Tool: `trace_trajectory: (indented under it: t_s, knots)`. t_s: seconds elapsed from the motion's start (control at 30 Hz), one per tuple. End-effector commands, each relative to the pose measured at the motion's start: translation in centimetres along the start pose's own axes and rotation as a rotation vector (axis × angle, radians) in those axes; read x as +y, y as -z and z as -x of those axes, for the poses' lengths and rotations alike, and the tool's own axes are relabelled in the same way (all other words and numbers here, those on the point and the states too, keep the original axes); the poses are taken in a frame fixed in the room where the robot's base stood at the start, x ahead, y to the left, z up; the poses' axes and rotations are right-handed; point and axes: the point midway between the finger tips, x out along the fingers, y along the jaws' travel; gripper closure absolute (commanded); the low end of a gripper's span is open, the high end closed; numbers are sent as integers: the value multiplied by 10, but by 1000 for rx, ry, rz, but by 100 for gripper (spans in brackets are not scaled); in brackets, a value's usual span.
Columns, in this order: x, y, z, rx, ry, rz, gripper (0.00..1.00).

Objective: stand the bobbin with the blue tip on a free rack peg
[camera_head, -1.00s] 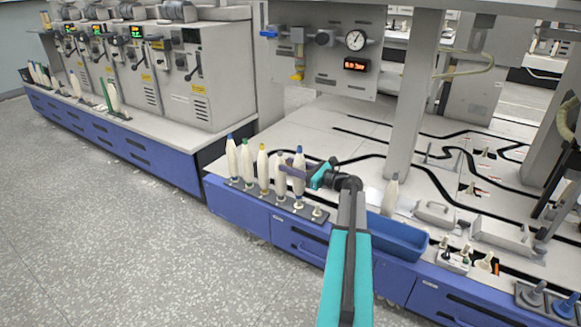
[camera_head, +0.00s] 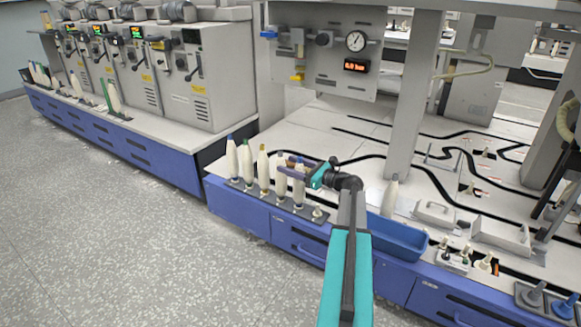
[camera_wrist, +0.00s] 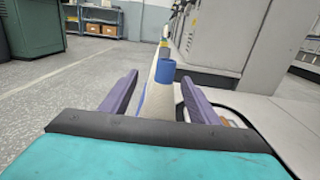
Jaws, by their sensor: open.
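The bobbin with the blue tip (camera_head: 299,190) stands upright at the right part of the rack (camera_head: 233,184), over the peg just left of the bare end peg (camera_head: 318,212). Its blue tip (camera_wrist: 165,71) shows in the wrist view, with the pale body below it. My gripper (camera_head: 292,169) is around the bobbin's upper part. In the wrist view the two purple fingers (camera_wrist: 158,80) stand apart on either side of it, with the gap visible. The bobbin's seat on the peg is too small to judge exactly.
Several other bobbins stand to the left on the rack, with blue, green (camera_head: 245,160), yellow (camera_head: 263,168) and brownish tips. A blue bin (camera_head: 400,238) lies to the right, with a lone pale bobbin (camera_head: 391,196) behind it. A pillar (camera_head: 404,110) rises behind.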

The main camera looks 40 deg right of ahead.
Motion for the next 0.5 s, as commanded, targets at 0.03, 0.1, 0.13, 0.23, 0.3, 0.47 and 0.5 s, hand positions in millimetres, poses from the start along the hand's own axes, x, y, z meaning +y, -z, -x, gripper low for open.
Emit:
trace_trajectory:
  t_s: [0.03, 0.1, 0.13, 0.23, 0.3, 0.47, 0.5]
  knots:
    - [0, -6, 0, 0, 0, 0, 45]
    - [0, -8, 7, 0, 2, -1, 45]
    - [0, -8, 12, 0, 2, -1, 45]
    - [0, -8, 28, 0, 3, -2, 45]
    - [0, -7, 40, 0, 2, -2, 45]
    - [0, -8, 66, 0, 3, -1, 45]
    - [0, -8, 72, 0, 3, 0, 45]
